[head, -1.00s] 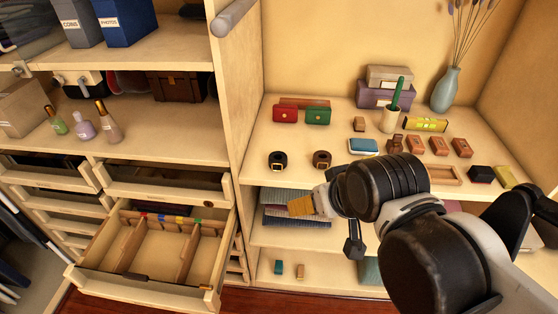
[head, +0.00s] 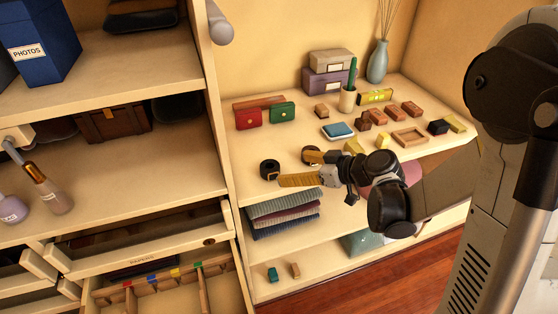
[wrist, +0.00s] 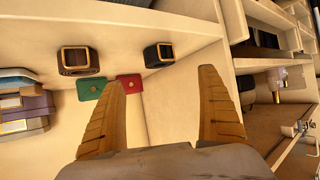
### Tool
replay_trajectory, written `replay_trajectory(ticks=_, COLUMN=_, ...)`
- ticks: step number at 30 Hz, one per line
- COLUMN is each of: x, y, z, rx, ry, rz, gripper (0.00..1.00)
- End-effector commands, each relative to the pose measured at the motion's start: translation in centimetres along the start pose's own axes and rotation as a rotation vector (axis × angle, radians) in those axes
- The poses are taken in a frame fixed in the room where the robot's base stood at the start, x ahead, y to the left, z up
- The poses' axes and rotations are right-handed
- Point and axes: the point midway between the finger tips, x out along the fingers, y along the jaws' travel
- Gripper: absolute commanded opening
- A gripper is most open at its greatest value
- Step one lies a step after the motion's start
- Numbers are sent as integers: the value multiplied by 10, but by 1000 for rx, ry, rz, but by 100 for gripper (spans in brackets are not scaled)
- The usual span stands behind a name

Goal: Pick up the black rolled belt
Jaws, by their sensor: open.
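The black rolled belt (head: 269,170) sits upright near the left front of the wide shelf, with a gold buckle frame showing in the wrist view (wrist: 158,55). A brown rolled belt (head: 312,155) sits to its right, and also shows in the wrist view (wrist: 78,60). My gripper (head: 284,181) is at the shelf's front edge, just in front of the belts. In the wrist view its two yellow-brown fingers (wrist: 160,105) are spread wide and empty. The black belt appears beyond the fingertips, between their lines and apart from them.
Red (head: 248,118) and green (head: 283,112) cases stand behind the belts. A blue box (head: 338,131), wooden blocks and a tray (head: 410,137) lie to the right. An open divided drawer (head: 165,287) is at lower left.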

Motion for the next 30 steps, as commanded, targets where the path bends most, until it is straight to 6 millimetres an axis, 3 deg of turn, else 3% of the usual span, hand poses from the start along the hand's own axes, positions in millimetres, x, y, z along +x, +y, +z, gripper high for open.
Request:
replay_trajectory(ticks=12, x=55, y=0, z=2, rx=-7, ry=5, rz=-4, gripper=87)
replay_trajectory(ticks=17, x=68, y=0, z=3, rx=-6, ry=5, rz=-2, gripper=87)
replay_trajectory(ticks=24, x=104, y=-1, z=6, rx=-8, ry=5, rz=-4, gripper=87)
replay_trajectory(ticks=30, x=109, y=-1, z=4, rx=-5, ry=6, rz=-1, gripper=87)
